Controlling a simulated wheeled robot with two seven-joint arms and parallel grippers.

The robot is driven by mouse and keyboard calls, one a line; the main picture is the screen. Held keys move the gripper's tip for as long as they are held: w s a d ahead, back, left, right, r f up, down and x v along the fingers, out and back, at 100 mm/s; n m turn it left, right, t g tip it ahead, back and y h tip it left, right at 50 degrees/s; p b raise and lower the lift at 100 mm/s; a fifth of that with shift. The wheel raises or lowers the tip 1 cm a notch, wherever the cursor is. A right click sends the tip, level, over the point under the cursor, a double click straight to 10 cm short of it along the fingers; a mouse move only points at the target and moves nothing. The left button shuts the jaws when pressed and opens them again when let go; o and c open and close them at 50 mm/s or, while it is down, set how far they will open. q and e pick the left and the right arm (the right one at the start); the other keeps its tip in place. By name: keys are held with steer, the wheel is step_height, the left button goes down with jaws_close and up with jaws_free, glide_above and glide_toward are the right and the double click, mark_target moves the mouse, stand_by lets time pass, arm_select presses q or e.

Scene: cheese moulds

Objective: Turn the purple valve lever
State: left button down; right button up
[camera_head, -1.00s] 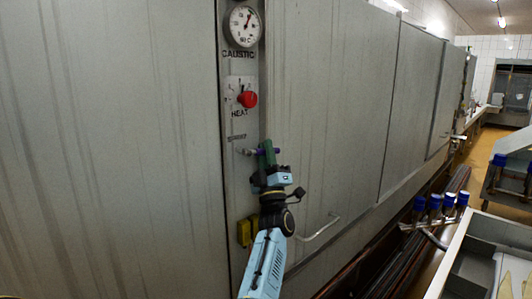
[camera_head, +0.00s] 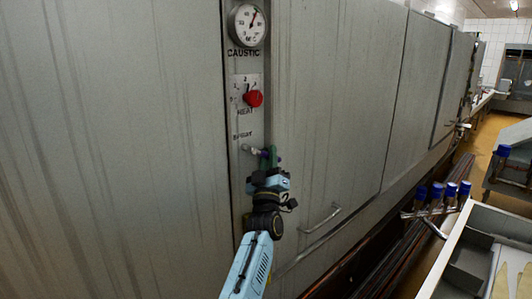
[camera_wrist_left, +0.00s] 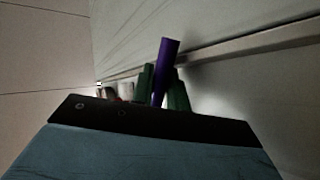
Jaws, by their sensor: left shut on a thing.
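The purple valve lever (camera_head: 262,153) is on the narrow control strip of the grey cabinet, below the SPRAY label. It is mostly hidden by my left gripper (camera_head: 270,156) in the head view. In the left wrist view the lever (camera_wrist_left: 166,58) shows as a purple bar standing up between the green fingers of my left gripper (camera_wrist_left: 162,88). The gripper is shut on it. The base of the lever is hidden in the wrist view. My right gripper is not in view.
A red HEAT knob (camera_head: 254,98) and a round CAUSTIC gauge (camera_head: 248,25) are above the lever. A bent metal handle (camera_head: 322,219) is at the lower right.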

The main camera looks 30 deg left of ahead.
arm_select(q)
steer(key=c, duration=1.8)
jaws_free()
steer(key=shift+o, duration=0.6)
steer(key=shift+f, duration=0.1)
steer(key=b+v, duration=0.2)
steer(key=v, duration=1.1)
steer(key=shift+s, duration=0.15)
